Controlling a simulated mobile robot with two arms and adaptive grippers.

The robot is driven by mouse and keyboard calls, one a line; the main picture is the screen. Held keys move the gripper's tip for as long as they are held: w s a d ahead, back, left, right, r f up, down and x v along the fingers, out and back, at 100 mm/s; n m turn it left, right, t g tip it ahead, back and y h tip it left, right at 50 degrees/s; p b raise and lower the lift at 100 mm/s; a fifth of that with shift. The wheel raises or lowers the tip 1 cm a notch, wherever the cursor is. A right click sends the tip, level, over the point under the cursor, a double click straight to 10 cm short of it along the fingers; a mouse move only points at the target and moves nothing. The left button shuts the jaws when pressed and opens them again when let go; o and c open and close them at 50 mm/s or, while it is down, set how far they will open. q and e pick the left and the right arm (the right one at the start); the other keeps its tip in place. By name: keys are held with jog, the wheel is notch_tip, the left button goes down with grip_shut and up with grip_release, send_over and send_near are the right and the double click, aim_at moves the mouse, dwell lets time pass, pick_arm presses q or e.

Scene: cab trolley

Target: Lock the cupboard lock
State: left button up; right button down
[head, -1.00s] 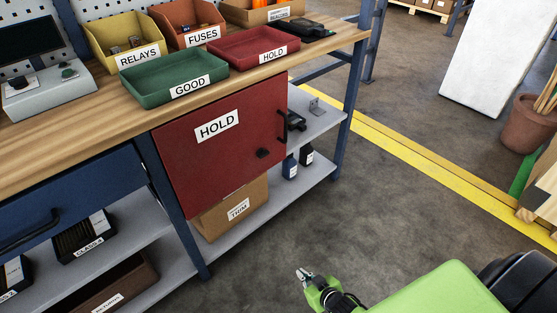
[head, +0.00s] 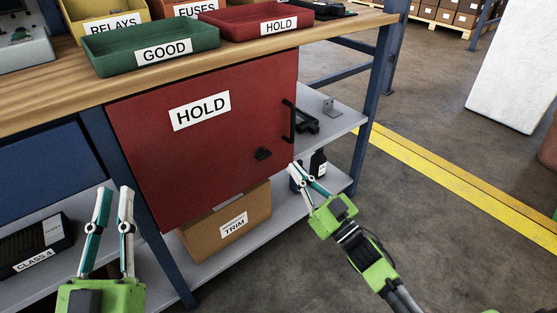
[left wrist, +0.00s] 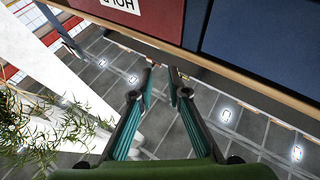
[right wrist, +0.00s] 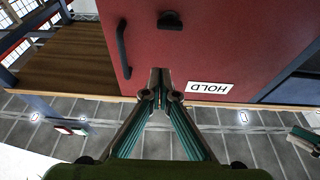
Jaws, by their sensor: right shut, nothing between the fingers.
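The red cupboard door (head: 200,120) with a HOLD label hangs under the workbench and looks closed. Its small black lock (head: 263,154) sits low on the right part of the door, below and left of the black bar handle (head: 289,121). In the right wrist view the lock (right wrist: 170,20) is at the top centre, beyond the fingertips. My right gripper (head: 298,167) is shut and empty, just right of and below the lock, apart from it. My left gripper (head: 115,190) is open and empty, left of and below the door.
The bench top holds a green GOOD tray (head: 110,53) and a red HOLD tray (head: 240,22). A cardboard box (head: 205,235) stands on the lower shelf beneath the door. A blue bench leg (head: 372,105) stands to the right. The floor (head: 450,210) there is clear.

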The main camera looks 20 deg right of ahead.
pick_arm(q)
jog(key=shift+s+r, duration=0.1)
jog(key=shift+r, duration=0.1)
pick_arm(e)
jog(key=shift+r, duration=0.2)
jog(key=shift+a, duration=0.1)
